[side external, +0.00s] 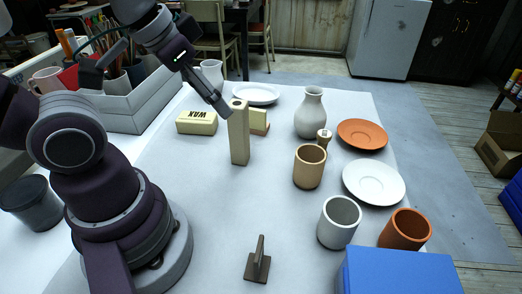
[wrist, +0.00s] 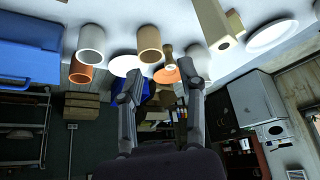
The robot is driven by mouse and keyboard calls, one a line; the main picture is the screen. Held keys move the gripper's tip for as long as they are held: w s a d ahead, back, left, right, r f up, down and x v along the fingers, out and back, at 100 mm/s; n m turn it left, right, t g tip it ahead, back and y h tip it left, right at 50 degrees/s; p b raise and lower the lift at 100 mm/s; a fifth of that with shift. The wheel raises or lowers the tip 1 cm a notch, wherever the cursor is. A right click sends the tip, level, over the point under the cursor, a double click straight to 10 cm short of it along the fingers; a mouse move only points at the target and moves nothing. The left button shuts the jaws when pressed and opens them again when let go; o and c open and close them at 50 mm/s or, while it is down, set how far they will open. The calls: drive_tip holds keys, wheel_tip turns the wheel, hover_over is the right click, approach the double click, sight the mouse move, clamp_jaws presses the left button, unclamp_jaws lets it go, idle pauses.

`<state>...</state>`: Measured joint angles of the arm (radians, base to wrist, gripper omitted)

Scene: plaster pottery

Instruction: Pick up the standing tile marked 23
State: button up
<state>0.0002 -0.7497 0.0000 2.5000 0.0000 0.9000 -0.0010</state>
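No number 23 can be read in either view. A cream tile-like piece (side external: 259,121) stands partly hidden behind a tall cream block with a round hole in its top (side external: 239,135). A dark brown upright piece on a flat base (side external: 258,262) stands at the table's front, seen nearly edge-on. My gripper (side external: 222,108) is in the air by the top of the tall block; I cannot tell if they touch. In the wrist view my gripper (wrist: 165,68) has its fingers wide apart with nothing held. The tall block also shows in the wrist view (wrist: 212,22), outside the fingers.
A WAX block (side external: 197,123) lies left of the tall block. A vase (side external: 310,115), tan cup (side external: 309,168), white cup (side external: 338,222), orange cup (side external: 405,231), plates (side external: 374,183) and a blue box (side external: 400,272) fill the right.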

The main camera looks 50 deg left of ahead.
drive_tip(key=w+d+f+n+g, duration=0.1)
drive_tip(key=d+f+n+g, duration=0.25)
drive_tip(key=d, duration=0.25)
drive_tip(key=n+g, duration=0.2)
drive_tip(key=n, duration=0.2)
hover_over(259, 258)
drive_tip(key=w+a, duration=0.2)
wheel_tip(259, 258, down, 5)
drive_tip(key=shift+s+d, duration=0.1)
drive_tip(key=shift+n, duration=0.55)
drive_tip(key=f, duration=0.7)
drive_tip(key=s+f, duration=0.1)
drive_tip(key=f, duration=0.3)
drive_tip(key=shift+d, duration=0.25)
clamp_jaws()
